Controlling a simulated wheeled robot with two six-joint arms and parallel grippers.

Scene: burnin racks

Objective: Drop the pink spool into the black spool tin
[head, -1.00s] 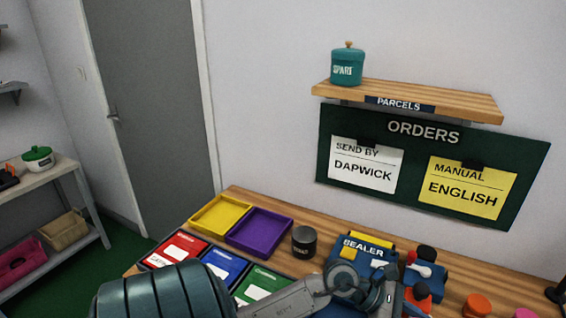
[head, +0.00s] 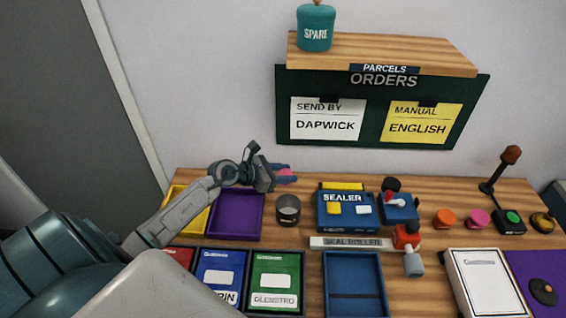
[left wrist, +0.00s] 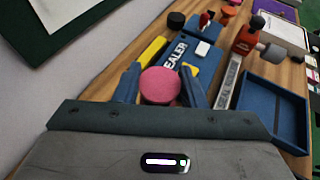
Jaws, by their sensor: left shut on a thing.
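My left gripper (head: 284,172) comes in from the left, shut on the pink spool (head: 287,180), which is mostly hidden by the fingers in the head view. In the left wrist view the round pink spool (left wrist: 160,86) sits between the two blue fingers. The black spool tin (head: 288,210) stands upright on the bench, below the gripper in the head picture and apart from it. I cannot make out the tin in the left wrist view. My right gripper is not in view.
A purple tray (head: 236,217) and yellow tray (head: 184,216) lie left of the tin. The blue sealer (head: 344,222) stands to its right, behind a seal roller strip (head: 348,244). Orange (head: 444,218) and pink (head: 477,218) round pieces lie further right. A wall shelf (head: 380,54) hangs above.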

